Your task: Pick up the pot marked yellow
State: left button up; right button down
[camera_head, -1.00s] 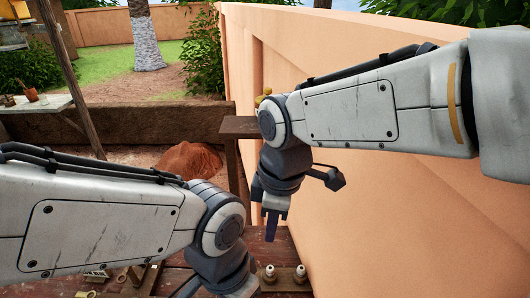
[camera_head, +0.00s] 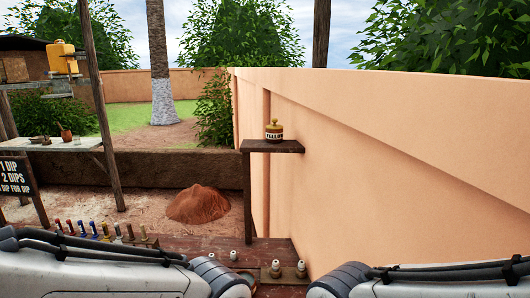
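The pot marked yellow (camera_head: 274,132) stands upright on a small dark wooden shelf (camera_head: 258,146) against the orange wall. It has a yellow lid with a knob and a label with dark lettering that seems to read "YELLOW". Nothing touches the pot. My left arm comes in at the bottom left and my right arm at the bottom right, both well below and nearer than the shelf. Both grippers are outside the frame.
A dark red wooden bench (camera_head: 200,246) lies below, with a row of coloured small tools (camera_head: 95,230) and white knobs (camera_head: 275,268) on it. The orange wall (camera_head: 400,170) bounds the right side. A mound of red earth (camera_head: 198,204) lies beyond the bench. Space around the shelf's front is clear.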

aim_at(272, 137)
jog(key=u, duration=0.05)
jog(key=k, duration=0.1)
jog(key=u, duration=0.45)
jog(key=i, duration=0.65)
jog(key=u, duration=0.6)
